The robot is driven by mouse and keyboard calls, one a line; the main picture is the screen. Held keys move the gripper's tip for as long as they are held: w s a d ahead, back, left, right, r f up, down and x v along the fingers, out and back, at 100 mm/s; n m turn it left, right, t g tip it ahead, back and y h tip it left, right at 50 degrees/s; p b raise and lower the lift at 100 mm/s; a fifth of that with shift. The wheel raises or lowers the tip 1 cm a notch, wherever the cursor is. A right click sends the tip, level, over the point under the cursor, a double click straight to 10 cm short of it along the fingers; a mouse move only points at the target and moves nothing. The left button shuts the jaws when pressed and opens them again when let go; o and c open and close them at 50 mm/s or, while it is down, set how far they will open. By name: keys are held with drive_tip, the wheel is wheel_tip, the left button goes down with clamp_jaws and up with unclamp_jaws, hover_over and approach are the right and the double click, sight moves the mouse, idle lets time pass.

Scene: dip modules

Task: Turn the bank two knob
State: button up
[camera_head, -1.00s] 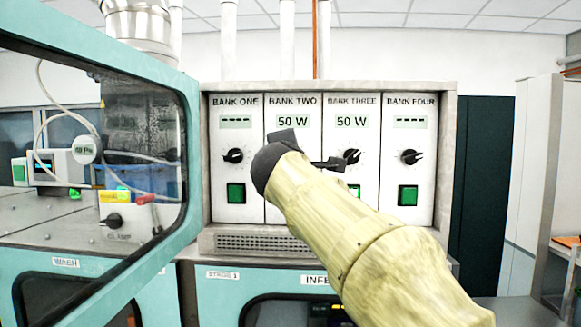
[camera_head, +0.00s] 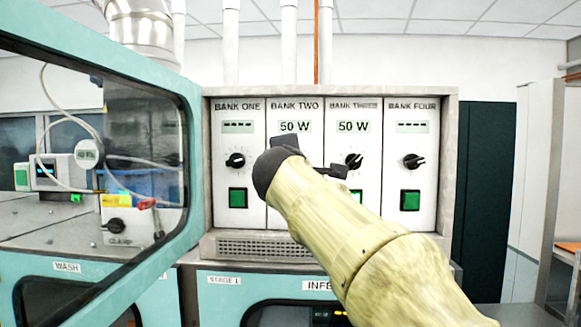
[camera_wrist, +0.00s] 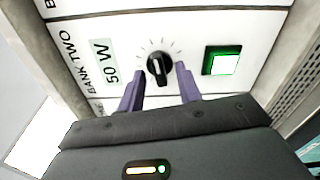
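The bank two knob (camera_wrist: 158,67) is a black dial with a white pointer line, on a white panel with tick marks around it. In the wrist view it sits between the purple finger ends of my gripper (camera_wrist: 158,84), which is open. A gap shows on both sides of the knob, and I see no contact. The bank two panel (camera_head: 295,105) shows a display (camera_head: 295,127) reading 50 W. In the head view my arm and gripper hide its knob and button. The wrist view shows its green button (camera_wrist: 221,62), lit.
The bank one knob (camera_head: 236,160), bank three knob (camera_head: 354,160) and bank four knob (camera_head: 413,161) are close by on the same box. Bank three also reads 50 W. An open teal-framed glass door (camera_head: 190,70) stands at the left.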

drive_tip(key=s+b, duration=0.7)
drive_tip(key=s, duration=1)
drive_tip(key=shift+a, duration=0.3)
drive_tip(key=shift+s, duration=0.1)
